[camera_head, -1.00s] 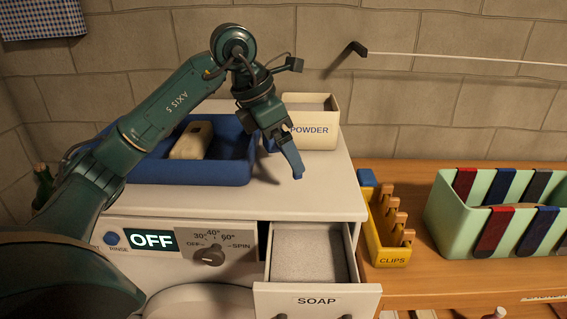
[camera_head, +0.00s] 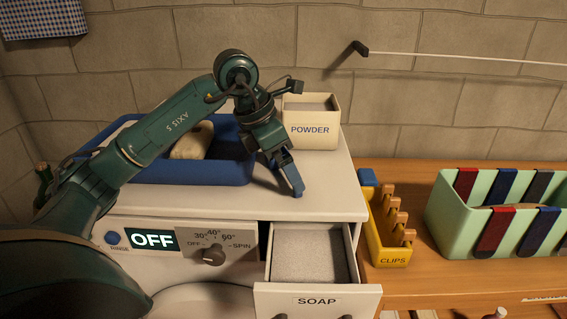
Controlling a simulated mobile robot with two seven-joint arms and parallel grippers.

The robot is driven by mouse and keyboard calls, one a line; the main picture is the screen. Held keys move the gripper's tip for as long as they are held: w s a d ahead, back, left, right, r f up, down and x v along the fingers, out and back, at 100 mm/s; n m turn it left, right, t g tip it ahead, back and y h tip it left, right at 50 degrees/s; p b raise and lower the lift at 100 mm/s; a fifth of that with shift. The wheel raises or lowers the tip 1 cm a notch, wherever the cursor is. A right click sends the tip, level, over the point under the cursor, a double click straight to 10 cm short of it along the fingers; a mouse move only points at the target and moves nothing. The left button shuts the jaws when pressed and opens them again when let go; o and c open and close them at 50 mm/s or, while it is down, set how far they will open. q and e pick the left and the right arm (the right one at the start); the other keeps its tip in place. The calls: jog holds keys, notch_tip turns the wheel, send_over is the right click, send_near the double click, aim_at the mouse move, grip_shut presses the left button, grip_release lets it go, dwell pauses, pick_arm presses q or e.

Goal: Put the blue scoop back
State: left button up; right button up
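My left gripper (camera_head: 284,172) hangs over the front right of the white machine top, right of the blue tray and in front of the powder box. A long blue piece (camera_head: 291,174) points down from it. I cannot tell if this piece is the blue scoop or a gripper finger, nor whether the gripper is shut on it. No other clear scoop shows. The cream powder box (camera_head: 310,141) holds grey powder. The soap drawer (camera_head: 316,301) is pulled out, with a grey, grainy fill inside. My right gripper is not in view.
The blue tray (camera_head: 222,172) holds a pale block (camera_head: 191,141), partly behind my arm. A yellow clips box (camera_head: 391,255) with a blue piece (camera_head: 367,177) at its back and a green striped bin (camera_head: 460,218) stand right. The machine top's front right is clear.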

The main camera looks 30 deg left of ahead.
pick_arm(q)
jog(key=v, duration=1.1)
jog(key=shift+s+r, duration=0.15)
jog(key=shift+r, duration=0.2)
jog(key=shift+a, duration=0.1)
